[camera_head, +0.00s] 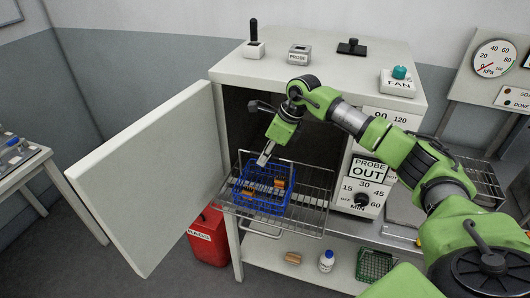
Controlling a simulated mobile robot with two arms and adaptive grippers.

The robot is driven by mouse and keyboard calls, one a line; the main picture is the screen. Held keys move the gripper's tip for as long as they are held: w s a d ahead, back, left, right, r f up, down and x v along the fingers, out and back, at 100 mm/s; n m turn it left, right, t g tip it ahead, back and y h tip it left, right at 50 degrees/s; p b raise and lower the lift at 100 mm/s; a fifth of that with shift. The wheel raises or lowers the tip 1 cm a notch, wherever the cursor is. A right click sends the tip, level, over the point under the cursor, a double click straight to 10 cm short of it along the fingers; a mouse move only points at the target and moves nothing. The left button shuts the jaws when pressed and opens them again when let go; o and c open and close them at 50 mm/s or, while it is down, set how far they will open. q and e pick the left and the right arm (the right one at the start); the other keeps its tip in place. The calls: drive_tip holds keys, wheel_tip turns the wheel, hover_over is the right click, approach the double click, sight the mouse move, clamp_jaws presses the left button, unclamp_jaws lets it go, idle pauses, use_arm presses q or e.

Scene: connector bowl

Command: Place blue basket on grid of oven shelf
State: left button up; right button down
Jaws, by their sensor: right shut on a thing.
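The blue basket (262,205) is a wire basket with orange-brown pieces in it. It is at the left part of the oven's wire grid shelf (312,190), which sticks out of the open oven. I cannot tell whether the basket touches the grid or hangs just above it. My right gripper (264,158) comes from above and is shut on the basket's upper part. The exact grip point is small and partly hidden by the gripper. My left gripper is not in view.
The oven door (150,175) stands wide open on the left. A red bin (208,237) is on the floor below. A lower shelf holds a white bottle (327,261) and a green basket (374,265). Small items stand on the oven top (325,72).

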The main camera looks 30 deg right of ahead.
drive_tip(key=shift+f, duration=0.3)
drive_tip(key=c, duration=2.1)
unclamp_jaws()
drive_tip(key=shift+s, duration=0.1)
drive_tip(key=shift+d+r+b, duration=0.15)
drive_tip(key=shift+r+b, duration=0.3)
drive_tip(key=b+v, duration=0.4)
drive_tip(key=v, duration=0.5)
drive_tip(key=shift+s+d+r, duration=0.1)
drive_tip(key=shift+s+r, duration=0.1)
drive_tip(key=shift+r, duration=0.15)
drive_tip(key=shift+s+d+r, duration=0.15)
drive_tip(key=shift+s+r, duration=0.05)
drive_tip(key=shift+r, duration=0.5)
